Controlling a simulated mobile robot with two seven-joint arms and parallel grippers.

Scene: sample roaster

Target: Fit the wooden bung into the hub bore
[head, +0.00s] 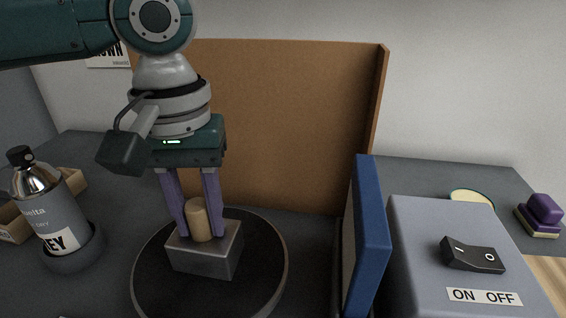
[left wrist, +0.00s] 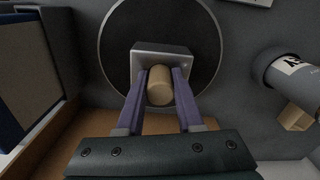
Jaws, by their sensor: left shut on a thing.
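The wooden bung (head: 198,222) is a short tan cylinder, upright between the fingers of my left gripper (head: 199,232). The gripper is shut on it from above. It also shows in the left wrist view (left wrist: 160,86), between the purple fingers (left wrist: 160,98). Below it is a grey metal hub block (head: 206,257), standing on a round black turntable-like disc (head: 262,275). The bung's lower end is at the block's top face; the bore is hidden, and I cannot tell whether the bung is in it. My right gripper is not in view.
A brown upright panel (head: 290,120) stands behind the disc. A blue panel (head: 370,240) and a grey box with an ON/OFF rocker switch (head: 472,256) stand at the right. A metal bottle (head: 50,208) stands at the left beside a cardboard box (head: 72,183).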

